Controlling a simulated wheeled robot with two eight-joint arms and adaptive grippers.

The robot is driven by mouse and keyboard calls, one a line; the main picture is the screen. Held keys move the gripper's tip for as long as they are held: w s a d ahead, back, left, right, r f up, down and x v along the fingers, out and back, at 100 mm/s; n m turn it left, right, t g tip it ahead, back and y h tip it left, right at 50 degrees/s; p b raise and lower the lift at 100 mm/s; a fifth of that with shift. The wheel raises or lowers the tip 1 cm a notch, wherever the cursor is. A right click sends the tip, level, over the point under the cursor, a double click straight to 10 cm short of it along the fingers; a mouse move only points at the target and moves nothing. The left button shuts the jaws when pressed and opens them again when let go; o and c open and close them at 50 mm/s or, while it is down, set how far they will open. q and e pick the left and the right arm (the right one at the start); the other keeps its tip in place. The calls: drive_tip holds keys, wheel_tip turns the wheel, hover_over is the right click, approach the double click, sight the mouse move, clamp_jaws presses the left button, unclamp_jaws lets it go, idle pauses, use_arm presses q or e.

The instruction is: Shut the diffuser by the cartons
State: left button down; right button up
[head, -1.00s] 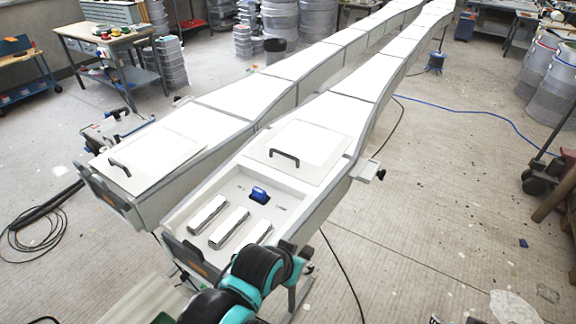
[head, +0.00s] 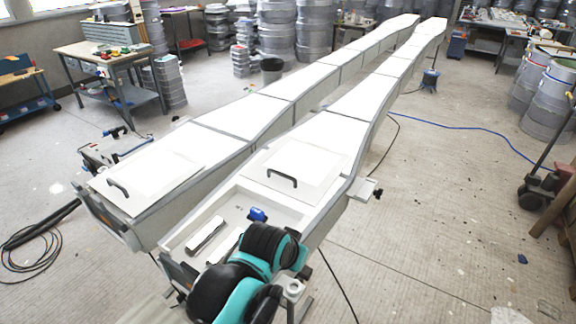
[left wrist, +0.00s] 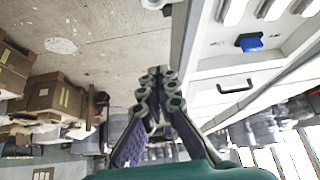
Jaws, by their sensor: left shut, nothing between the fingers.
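The nearer right-hand long white diffuser (head: 345,130) has an open compartment at its front end. Its flat white lid (head: 310,160) with a black handle (head: 283,179) lies back behind the opening. Silver bars (head: 205,235) and a blue block (head: 257,214) lie inside; my arm hides part of it. The left wrist view shows the blue block (left wrist: 249,42) and handle (left wrist: 236,86) at right. Cartons (left wrist: 55,95) show at left in that view. My left gripper (left wrist: 160,85) is shut and empty, beside the diffuser over the floor; the head view hides its fingers. My right gripper is out of view.
A second long white unit (head: 215,140) with a covered front end runs alongside on the left. A small bracket (head: 362,190) juts from the diffuser's right side. A blue cable (head: 450,127) crosses the floor. Open floor lies to the right.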

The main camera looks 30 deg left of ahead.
use_arm(q)
drive_tip(key=w+a+r+p, duration=0.35)
drive_tip(key=w+r, duration=0.45)
drive_tip(key=w, duration=0.4)
drive_tip(key=m+g+p, duration=0.1)
drive_tip(key=g+p, duration=0.2)
drive_tip(key=p, duration=0.3)
hover_over(284, 180)
wheel_tip(284, 180, down, 6)
drive_tip(key=r, duration=0.1)
drive_tip(key=shift+h, duration=0.3)
drive_tip(key=x, duration=0.3)
drive_tip(key=b+x, duration=0.1)
drive_tip(key=x, duration=0.6)
drive_tip(key=shift+w+r+b, duration=0.1)
drive_tip(key=shift+w+b, duration=0.25)
drive_tip(key=shift+w, duration=0.05)
drive_tip(key=s, duration=0.3)
drive_tip(key=shift+a, duration=0.2)
drive_tip(key=shift+s, duration=0.3)
drive_tip(key=shift+s+f, duration=0.15)
drive_tip(key=shift+f, duration=0.2)
drive_tip(key=shift+s+b, duration=0.1)
drive_tip(key=shift+b, duration=0.2)
